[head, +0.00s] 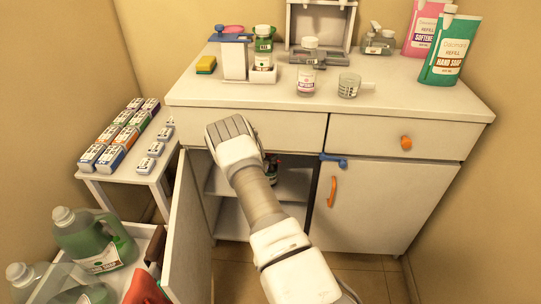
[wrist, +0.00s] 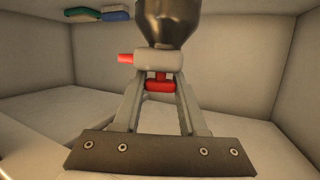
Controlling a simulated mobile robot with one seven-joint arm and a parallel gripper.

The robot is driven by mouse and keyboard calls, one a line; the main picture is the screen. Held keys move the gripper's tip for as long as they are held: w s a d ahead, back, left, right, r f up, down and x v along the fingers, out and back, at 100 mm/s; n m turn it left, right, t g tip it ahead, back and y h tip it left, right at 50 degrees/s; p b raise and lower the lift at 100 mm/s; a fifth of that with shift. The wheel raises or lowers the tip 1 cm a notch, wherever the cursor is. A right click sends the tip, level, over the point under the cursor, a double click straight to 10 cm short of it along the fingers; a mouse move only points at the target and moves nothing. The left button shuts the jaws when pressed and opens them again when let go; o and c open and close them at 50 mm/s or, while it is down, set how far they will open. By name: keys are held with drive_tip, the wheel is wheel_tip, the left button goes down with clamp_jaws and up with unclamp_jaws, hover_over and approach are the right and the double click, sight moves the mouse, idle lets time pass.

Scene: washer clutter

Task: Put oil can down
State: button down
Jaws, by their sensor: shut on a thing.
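The oil can (wrist: 168,22) shows in the wrist view as a dark metallic body with red parts, cut off by the top edge. I cannot tell whether the can touches the shelf. In the head view, my arm reaches to the open left side of the cabinet (head: 387,207). A small dark and red piece, probably the can (head: 271,170), shows beside my arm; my fingers are hidden there.
The open cabinet door (head: 188,235) stands left of my arm. A side table with small boxes (head: 122,132) and a cart with a green jug (head: 95,240) are farther left. Bottles (head: 306,80) stand on the countertop. Blue and teal items (wrist: 96,14) lie at the wrist view's upper left.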

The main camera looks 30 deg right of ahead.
drive_tip(key=shift+f, duration=0.1)
drive_tip(key=shift+c, duration=2.3)
unclamp_jaws()
drive_tip(key=shift+r, duration=0.25)
drive_tip(key=p+v, duration=0.3)
drive_tip(key=v, duration=0.9)
drive_tip(key=shift+s, duration=0.15)
